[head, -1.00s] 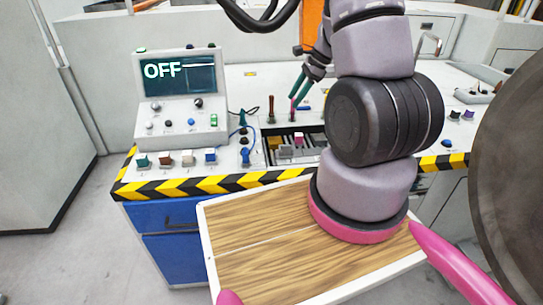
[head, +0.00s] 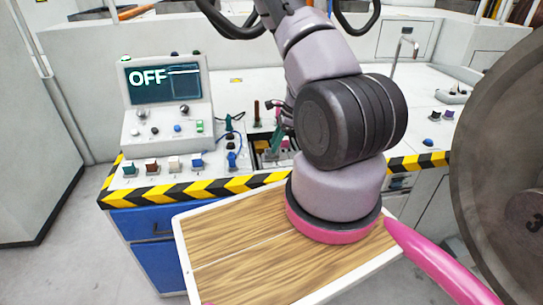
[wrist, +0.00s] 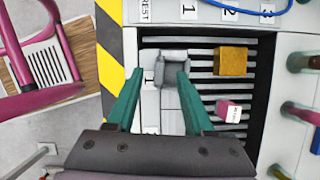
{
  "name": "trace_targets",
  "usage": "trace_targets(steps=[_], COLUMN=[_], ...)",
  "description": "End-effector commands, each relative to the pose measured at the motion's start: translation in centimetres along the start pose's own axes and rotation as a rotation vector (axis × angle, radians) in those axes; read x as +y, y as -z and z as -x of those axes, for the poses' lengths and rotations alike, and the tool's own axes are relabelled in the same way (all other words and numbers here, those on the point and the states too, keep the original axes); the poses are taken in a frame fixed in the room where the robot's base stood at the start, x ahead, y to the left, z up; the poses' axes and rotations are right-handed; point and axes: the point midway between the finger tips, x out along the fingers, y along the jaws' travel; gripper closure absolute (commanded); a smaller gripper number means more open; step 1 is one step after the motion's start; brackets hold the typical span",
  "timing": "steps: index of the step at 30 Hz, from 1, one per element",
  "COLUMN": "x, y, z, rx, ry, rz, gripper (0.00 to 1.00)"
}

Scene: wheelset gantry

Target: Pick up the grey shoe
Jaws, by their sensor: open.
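The grey shoe (wrist: 173,57) is a small grey block on the dark slatted tray (wrist: 260,92) in the wrist view. It lies at the tray's left side, at and between the tips of my gripper (wrist: 160,80). My gripper is open, its two teal fingers apart on either side of the grey part. I cannot tell whether they touch it. In the head view my gripper (head: 277,138) points down at the recess in the bench top, and the shoe cannot be made out there.
An orange block (wrist: 231,61) and a pink block (wrist: 229,111) lie on the tray to the right. Coloured knobs (wrist: 299,112) stand beyond its right edge. A control box reading OFF (head: 165,95) stands left on the bench. A large dark wheel (head: 505,160) is at right.

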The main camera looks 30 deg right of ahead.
Motion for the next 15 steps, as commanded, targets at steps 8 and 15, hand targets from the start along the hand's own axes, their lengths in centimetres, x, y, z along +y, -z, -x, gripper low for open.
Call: trace_targets(steps=[8, 15], x=[0.1, 0.1], y=[0.0, 0.0], z=[-3.1, -3.2], rx=[0.0, 0.0], ry=[0.0, 0.001], rz=[0.002, 0.002], gripper=[0.47, 0.59])
